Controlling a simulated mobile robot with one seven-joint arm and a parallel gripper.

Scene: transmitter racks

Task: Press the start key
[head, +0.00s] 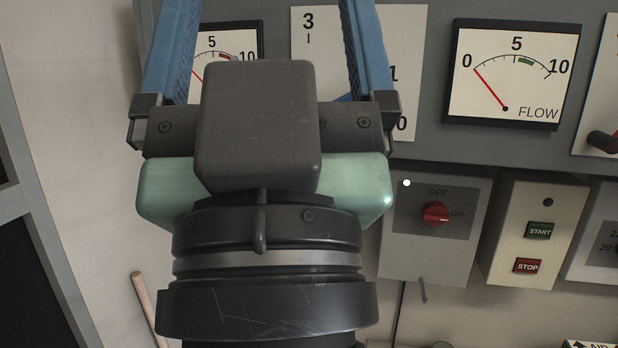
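The start key (540,231) is a small dark green button marked START on a beige box at the lower right. A red STOP key (528,266) sits just below it on the same box. My gripper (262,25) fills the left middle of the head view. Its two blue fingers stand wide apart and point up toward the rack panel, and the gap between them looks empty. The fingertips run out of the top of the frame. The gripper is well to the left of the start key and apart from it.
Left of the start box is a grey box with a red rotary switch (436,213) marked OFF and ON. Above hangs the FLOW meter (513,75), its needle near 0. Another meter (224,48) and a numbered white plate (410,60) are partly hidden behind my gripper.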

